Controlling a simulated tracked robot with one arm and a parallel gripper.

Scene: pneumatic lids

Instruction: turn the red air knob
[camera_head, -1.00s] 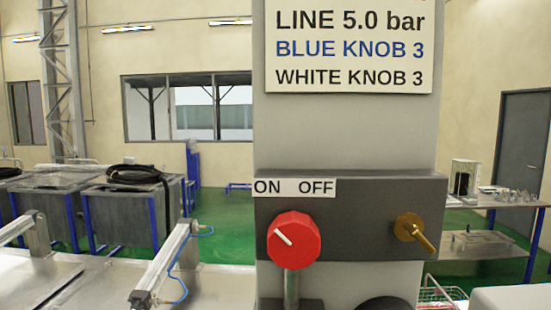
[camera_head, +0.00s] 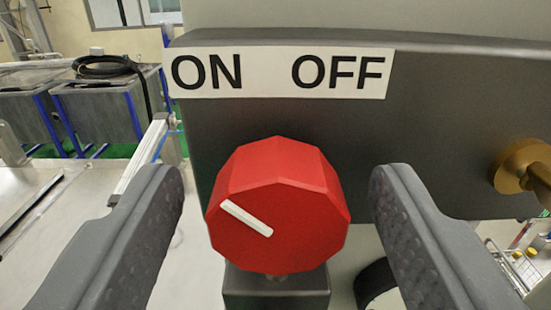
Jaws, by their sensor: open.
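The red air knob (camera_head: 280,190) is a faceted red dial on the front of a dark grey panel (camera_head: 440,110). Its white pointer line (camera_head: 246,218) slants toward the upper left. A white label (camera_head: 278,74) above it reads ON at left and OFF at right. My gripper (camera_head: 278,190) is open, with one dark grey finger on each side of the knob. Gaps show between both fingers and the knob, so neither appears to touch it.
A brass fitting (camera_head: 522,170) sticks out of the panel at the right. A dark grey block (camera_head: 276,288) is just below the knob. A pneumatic cylinder (camera_head: 142,160) stands over a metal worktop (camera_head: 75,210) at the left. Grey tanks (camera_head: 95,108) are behind.

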